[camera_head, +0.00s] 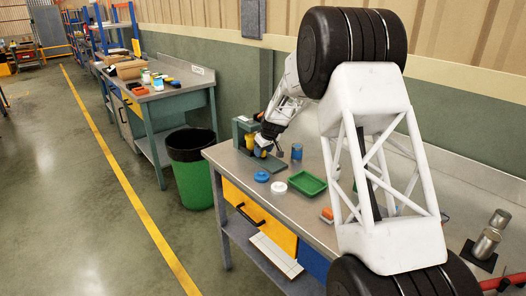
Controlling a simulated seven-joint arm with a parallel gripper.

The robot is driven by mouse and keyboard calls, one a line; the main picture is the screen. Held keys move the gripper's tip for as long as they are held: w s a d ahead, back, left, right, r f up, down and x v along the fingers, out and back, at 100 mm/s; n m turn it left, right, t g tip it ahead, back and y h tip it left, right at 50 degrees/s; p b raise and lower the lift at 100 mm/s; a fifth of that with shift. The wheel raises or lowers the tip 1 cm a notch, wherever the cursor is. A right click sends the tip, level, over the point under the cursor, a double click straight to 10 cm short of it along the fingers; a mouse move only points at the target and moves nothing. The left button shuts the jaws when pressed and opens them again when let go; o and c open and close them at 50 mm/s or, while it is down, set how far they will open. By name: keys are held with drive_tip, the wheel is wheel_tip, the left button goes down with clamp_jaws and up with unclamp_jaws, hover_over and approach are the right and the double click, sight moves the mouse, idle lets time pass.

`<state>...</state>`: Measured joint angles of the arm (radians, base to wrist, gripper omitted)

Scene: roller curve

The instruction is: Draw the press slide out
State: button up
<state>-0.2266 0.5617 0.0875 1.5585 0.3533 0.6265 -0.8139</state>
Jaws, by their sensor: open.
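A small grey-green press (240,131) stands at the far end of the metal-topped workbench (236,170), with a flat base plate (272,164) in front. A yellow part (249,142) shows at the press, partly hidden. I cannot tell which part is the slide. My gripper (262,150) is at the press, just right of the yellow part and above the base plate. It is open. Its fingertips are small and dark, and I cannot tell whether they touch anything. My white arm covers the area behind it.
Near the press are a blue cylinder (297,152), a blue disc (262,176), a white disc (280,188) and a green tray (307,184). An orange block (327,214) lies closer. A yellow drawer (262,215) is below the top. A green bin (193,180) stands beyond.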

drive_tip(key=shift+f, duration=0.1)
clamp_jaws()
drive_tip(key=shift+s+d, duration=0.45)
drive_tip(key=shift+d, duration=0.1)
drive_tip(key=shift+s+d, duration=4.15)
drive_tip(key=shift+s, duration=0.1)
unclamp_jaws()
drive_tip(key=v, duration=0.7)
drive_tip(key=shift+r, duration=0.35)
